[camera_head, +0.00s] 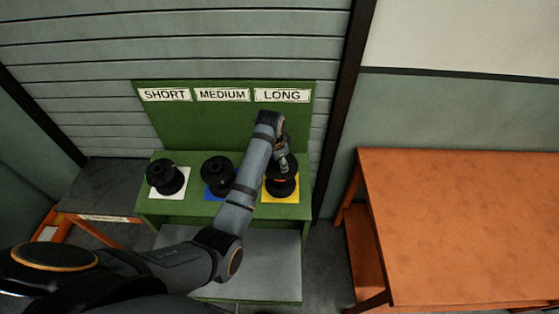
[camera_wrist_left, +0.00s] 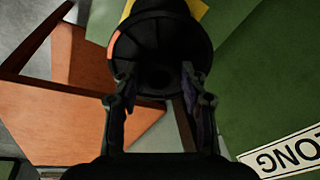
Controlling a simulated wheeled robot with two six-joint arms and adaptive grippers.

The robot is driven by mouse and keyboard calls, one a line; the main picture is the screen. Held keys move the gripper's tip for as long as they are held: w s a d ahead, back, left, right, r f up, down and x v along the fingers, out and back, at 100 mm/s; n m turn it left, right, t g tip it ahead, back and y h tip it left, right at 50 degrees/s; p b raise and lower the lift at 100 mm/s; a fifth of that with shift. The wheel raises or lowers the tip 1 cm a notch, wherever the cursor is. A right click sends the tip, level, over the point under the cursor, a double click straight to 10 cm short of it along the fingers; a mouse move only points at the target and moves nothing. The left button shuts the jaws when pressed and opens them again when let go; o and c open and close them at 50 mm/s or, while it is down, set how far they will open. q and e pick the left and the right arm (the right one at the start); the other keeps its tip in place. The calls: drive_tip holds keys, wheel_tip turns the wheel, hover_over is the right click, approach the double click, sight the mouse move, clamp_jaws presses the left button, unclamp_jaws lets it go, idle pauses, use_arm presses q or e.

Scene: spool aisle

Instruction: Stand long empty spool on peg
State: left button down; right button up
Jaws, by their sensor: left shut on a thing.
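A black spool (camera_head: 281,188) with a small orange mark is over the yellow square (camera_head: 268,197) below the LONG label (camera_head: 283,96). It stands roughly upright; I cannot tell whether its lower end rests on the square. My left gripper (camera_head: 284,161) reaches down from above and is shut on the spool's upper end. In the left wrist view, the fingers (camera_wrist_left: 158,80) close on the spool (camera_wrist_left: 160,42), whose flange hides most of the yellow square. Any peg under the spool is hidden. My right gripper is not in view.
Two other black spools stand on the white square (camera_head: 180,190) below SHORT and the blue square (camera_head: 212,193) below MEDIUM, on a green stand (camera_head: 150,208). An orange table (camera_head: 460,220) is at the right. A dark-topped orange cart (camera_head: 105,185) stands at the left.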

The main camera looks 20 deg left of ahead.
use_arm(q)
drive_tip(key=shift+w+f, duration=0.15)
drive_tip(key=shift+f, duration=0.45)
drive_tip(key=c, duration=0.7)
unclamp_jaws()
drive_tip(key=shift+o, duration=0.2)
drive_tip(key=v, duration=1.2)
